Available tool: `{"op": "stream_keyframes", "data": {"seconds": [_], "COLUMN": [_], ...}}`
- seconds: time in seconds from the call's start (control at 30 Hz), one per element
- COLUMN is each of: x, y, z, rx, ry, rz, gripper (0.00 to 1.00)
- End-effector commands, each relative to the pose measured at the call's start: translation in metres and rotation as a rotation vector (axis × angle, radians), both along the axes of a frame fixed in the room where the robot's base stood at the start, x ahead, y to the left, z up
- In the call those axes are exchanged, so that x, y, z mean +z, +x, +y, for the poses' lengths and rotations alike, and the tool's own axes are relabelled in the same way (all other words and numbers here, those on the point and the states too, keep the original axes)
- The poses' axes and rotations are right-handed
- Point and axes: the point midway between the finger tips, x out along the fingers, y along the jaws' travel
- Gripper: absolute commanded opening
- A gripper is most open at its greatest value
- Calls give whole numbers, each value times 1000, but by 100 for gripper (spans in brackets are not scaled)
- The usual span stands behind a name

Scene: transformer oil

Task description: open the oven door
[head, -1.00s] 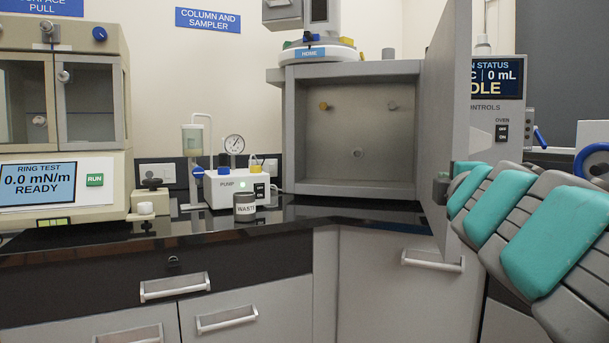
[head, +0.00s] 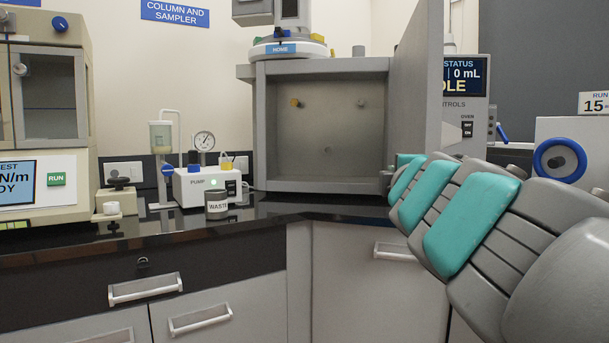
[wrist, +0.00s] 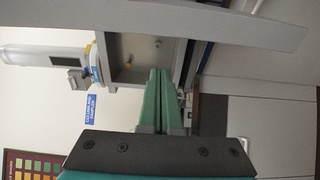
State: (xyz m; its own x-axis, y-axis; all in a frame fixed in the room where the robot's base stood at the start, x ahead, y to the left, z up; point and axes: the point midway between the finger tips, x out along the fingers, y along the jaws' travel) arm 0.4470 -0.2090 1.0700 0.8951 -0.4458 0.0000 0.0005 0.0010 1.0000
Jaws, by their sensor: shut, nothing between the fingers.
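The oven (head: 328,125) is a grey box on the counter, and its empty cavity shows. Its door (head: 418,95) stands wide open on the right side, swung out toward me. In the wrist view the door (wrist: 225,22) crosses the top, and the oven cavity (wrist: 140,65) is ahead. My gripper (wrist: 160,72) is shut with its green fingers together and nothing between them. It points at the cavity's lower part, apart from the door in that view. In the head view my arm covers the lower part of the door and hides most of the gripper.
A waste cup (head: 216,205) and a pump (head: 205,184) stand left of the oven on the black counter. A ring test instrument (head: 45,120) is at the far left. A status panel (head: 466,85) is behind the door. Drawers with handles are below.

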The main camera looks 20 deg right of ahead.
Motion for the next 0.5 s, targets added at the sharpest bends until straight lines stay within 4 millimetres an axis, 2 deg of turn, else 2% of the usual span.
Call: {"op": "stream_keyframes", "data": {"seconds": [0.5], "x": [1], "y": [-69], "z": [14], "rx": [0], "ry": [1], "rz": [-4], "gripper": [0]}}
